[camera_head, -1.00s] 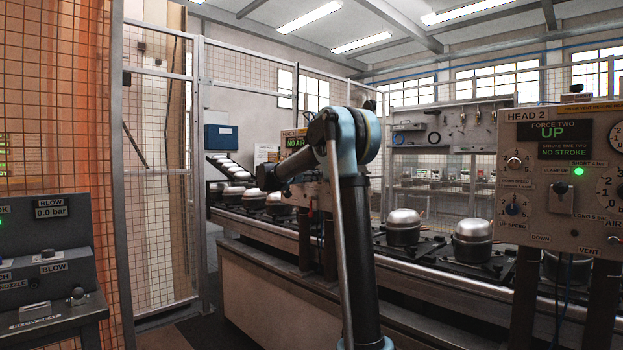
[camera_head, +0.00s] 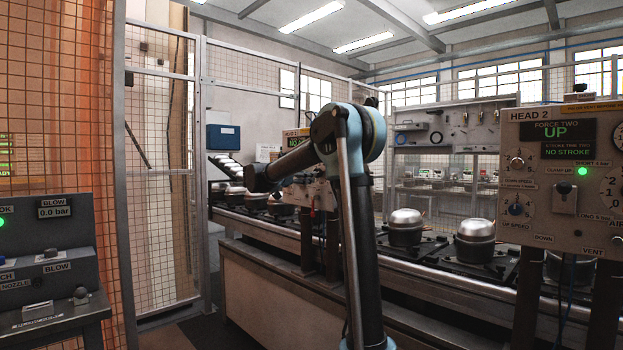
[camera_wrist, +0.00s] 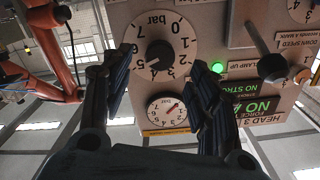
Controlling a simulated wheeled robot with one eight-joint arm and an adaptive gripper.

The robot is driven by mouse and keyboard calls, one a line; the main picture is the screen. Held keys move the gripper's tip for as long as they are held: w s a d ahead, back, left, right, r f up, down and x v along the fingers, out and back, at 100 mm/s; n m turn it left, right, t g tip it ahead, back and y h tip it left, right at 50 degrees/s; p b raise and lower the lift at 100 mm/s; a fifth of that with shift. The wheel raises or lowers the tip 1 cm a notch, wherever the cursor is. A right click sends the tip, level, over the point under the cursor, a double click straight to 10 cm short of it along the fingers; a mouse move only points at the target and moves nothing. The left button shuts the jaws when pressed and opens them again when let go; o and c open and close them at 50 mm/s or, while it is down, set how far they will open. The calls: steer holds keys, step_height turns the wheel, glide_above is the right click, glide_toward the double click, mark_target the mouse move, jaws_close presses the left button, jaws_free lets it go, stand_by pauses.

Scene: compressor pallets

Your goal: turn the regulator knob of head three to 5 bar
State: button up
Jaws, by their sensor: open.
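In the wrist view the panel of head three (camera_wrist: 215,25) appears upside down. Its dark round regulator knob (camera_wrist: 158,55) sits in the middle of a white dial marked in bar. A light mark on the knob points to the lower left of the picture; the exact value is hard to read. Below the dial is a small round gauge (camera_wrist: 167,111) with a red needle. My gripper (camera_wrist: 162,62) is open, its dark fingers on either side of the knob in the picture. Whether they touch it cannot be told. In the head view my gripper is hidden.
A green lamp (camera_wrist: 219,67) and a dark lever knob (camera_wrist: 272,68) stand out near the right finger. In the head view a conveyor (camera_head: 285,238) carries metal compressors. The head two panel (camera_head: 560,190) stands right, a mesh fence (camera_head: 160,180) left.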

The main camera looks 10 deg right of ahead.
steer(key=v, duration=0.5)
steer(key=shift+s+a, duration=0.25)
steer(key=shift+a, duration=0.05)
steer(key=n, duration=1.9)
glide_toward(319, 173)
steer(key=w+a+x, duration=0.1)
steer(key=x, duration=0.8)
steer(key=shift+w+d+f, duration=0.15)
steer(key=shift+w+f, duration=0.05)
steer(key=shift+w, duration=0.15)
steer(key=shift+c, duration=0.3)
steer(key=c, duration=1)
